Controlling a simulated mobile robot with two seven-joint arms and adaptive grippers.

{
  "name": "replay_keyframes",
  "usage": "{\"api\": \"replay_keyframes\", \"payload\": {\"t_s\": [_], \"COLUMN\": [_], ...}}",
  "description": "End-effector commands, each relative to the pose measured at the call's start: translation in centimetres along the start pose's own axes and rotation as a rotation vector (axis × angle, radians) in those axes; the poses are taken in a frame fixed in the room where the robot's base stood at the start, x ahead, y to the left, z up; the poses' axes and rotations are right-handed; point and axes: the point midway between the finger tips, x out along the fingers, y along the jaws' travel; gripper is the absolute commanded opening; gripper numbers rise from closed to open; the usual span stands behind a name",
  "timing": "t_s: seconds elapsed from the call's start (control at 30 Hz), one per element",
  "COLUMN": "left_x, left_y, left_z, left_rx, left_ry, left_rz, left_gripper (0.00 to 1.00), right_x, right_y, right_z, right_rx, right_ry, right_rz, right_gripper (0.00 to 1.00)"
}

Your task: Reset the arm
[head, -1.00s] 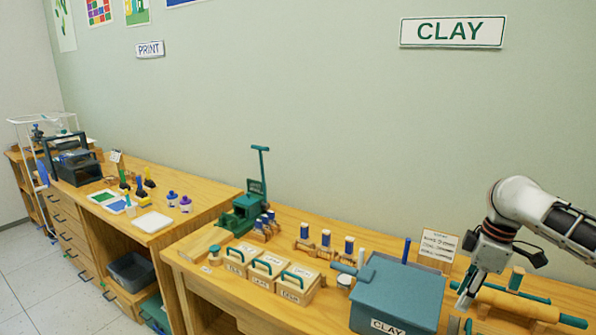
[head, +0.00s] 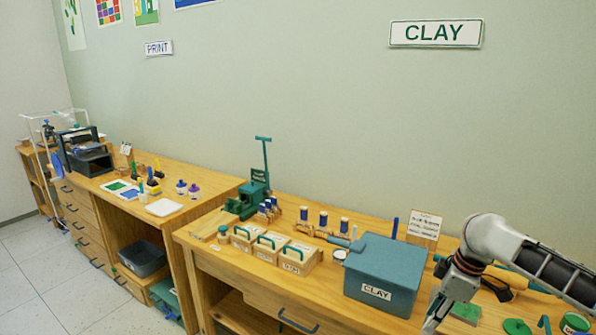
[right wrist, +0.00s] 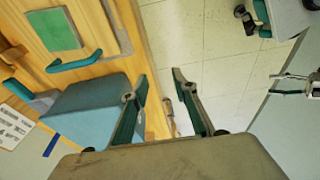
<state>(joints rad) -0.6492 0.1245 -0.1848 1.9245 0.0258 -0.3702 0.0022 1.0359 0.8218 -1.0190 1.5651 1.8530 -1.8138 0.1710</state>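My right arm comes in from the right in the head view. My right gripper (head: 433,318) hangs low at the front of the clay table, just right of the blue-grey CLAY bin (head: 385,272). In the right wrist view its two fingers (right wrist: 160,78) stand apart with nothing between them, so it is open and empty. The lidded bin (right wrist: 92,112) shows left of the fingers there. My left gripper is not seen in the head view.
The clay table (head: 335,298) holds several labelled wooden boxes, a green press (head: 247,200) and blue-capped jars. Green tools and round lids (head: 517,326) lie right of my gripper. The print table (head: 190,170) stands left. Open floor (head: 45,275) is at the left.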

Motion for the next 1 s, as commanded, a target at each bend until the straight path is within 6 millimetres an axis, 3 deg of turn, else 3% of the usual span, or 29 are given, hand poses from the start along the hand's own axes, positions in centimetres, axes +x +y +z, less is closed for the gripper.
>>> {"api": "replay_keyframes", "payload": {"t_s": [0.13, 0.3, 0.57, 0.77, 1.0], "left_x": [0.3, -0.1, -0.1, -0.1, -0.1], "left_y": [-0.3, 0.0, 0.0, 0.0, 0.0], "left_z": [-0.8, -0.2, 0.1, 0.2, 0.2], "left_rx": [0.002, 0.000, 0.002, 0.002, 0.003], "left_ry": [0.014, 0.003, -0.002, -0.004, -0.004], "left_rz": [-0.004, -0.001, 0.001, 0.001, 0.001], "left_gripper": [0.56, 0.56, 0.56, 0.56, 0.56], "right_x": [5.3, 11.6, 18.5, 21.7, 23.7], "right_y": [-2.9, -7.2, -13.7, -17.8, -21.6], "right_z": [-2.2, -4.9, -7.6, -7.1, -3.0], "right_rx": [0.009, 0.045, 0.155, 0.275, 0.428], "right_ry": [0.069, 0.191, 0.399, 0.536, 0.643], "right_rz": [-0.004, 0.004, 0.039, 0.099, 0.223], "right_gripper": [0.28, 0.28, 0.28, 0.28, 0.28]}}
